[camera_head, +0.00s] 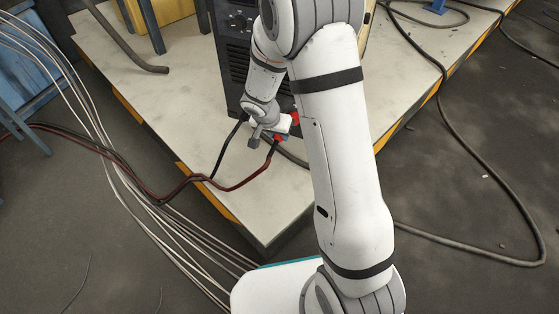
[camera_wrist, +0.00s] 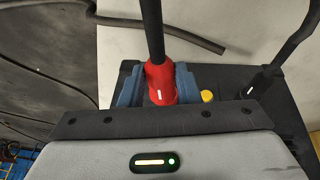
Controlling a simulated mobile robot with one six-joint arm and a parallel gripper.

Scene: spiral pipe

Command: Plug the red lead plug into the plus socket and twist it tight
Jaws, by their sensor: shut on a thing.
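In the wrist view the red lead plug (camera_wrist: 161,84), with a white mark on its side, is between the two blue fingers of my gripper (camera_wrist: 159,90). My gripper is shut on it. A dark cable (camera_wrist: 152,32) runs from the plug's top end. In the head view my gripper (camera_head: 281,134) is at the lower front of the dark machine (camera_head: 234,62), with the red lead (camera_head: 238,186) hanging from it. The plus socket and the plug's front end are hidden, so I cannot tell whether the plug is seated.
A black plug (camera_wrist: 263,80) with its own cable is to the right in the wrist view. A yellow knob (camera_wrist: 207,96) sits between the plugs. Pale cables (camera_head: 150,215) cross the floor at left.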

